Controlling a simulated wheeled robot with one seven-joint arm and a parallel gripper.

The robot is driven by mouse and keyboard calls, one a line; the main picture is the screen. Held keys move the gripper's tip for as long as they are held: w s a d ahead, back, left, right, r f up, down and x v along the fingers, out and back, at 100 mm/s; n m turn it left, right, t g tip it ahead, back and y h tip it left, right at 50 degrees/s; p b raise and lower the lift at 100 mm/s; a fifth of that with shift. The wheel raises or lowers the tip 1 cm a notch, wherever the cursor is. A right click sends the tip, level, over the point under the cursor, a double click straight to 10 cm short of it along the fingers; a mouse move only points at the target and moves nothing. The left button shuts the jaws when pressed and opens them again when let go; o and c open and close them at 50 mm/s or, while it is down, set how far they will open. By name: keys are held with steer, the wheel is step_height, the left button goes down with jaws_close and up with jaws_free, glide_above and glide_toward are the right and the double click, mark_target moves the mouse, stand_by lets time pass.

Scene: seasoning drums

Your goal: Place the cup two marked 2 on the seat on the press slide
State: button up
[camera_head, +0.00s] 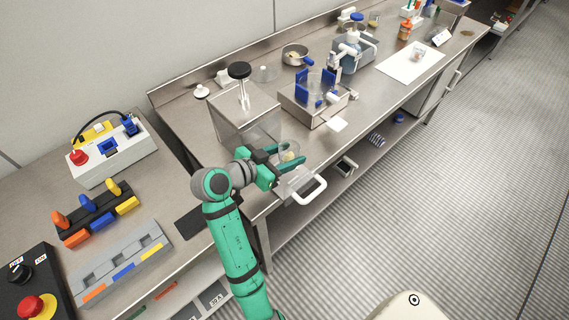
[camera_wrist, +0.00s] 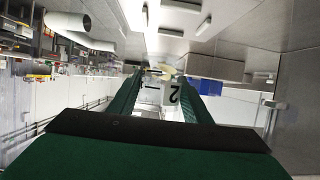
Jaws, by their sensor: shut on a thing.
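My gripper (camera_head: 278,160) is shut on a small clear cup (camera_head: 290,156) with yellowish contents. In the wrist view the cup (camera_wrist: 173,97) sits between the green fingers (camera_wrist: 158,78) and shows a dark 2 on a pale label. The press (camera_head: 240,112) is a grey metal box with a black knob on top, just behind and left of my gripper. Its slide (camera_head: 291,184), with a white loop handle (camera_head: 312,191), sticks out at the bench's front edge. The cup is over or close to the slide; I cannot tell whether it touches. The seat is hidden by the gripper and cup.
A metal stand with blue parts (camera_head: 314,92) is right of the press. A pan (camera_head: 294,55) and a grey bin (camera_head: 355,55) stand behind. A white sheet (camera_head: 411,62) holds another small cup (camera_head: 419,55). A control box (camera_head: 110,148) is at left. The floor at right is clear.

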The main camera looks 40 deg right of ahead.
steer(key=shift+w+a+f, duration=0.25)
steer(key=shift+a+f, duration=0.15)
steer(key=shift+f, duration=0.15)
steer(key=shift+a+f, duration=0.15)
steer(key=shift+f, duration=1.55)
steer(key=shift+f, duration=0.1)
steer(key=o, duration=1.1)
steer(key=shift+c, duration=0.2)
steer(key=shift+w, duration=0.1)
steer(key=v, duration=1.2)
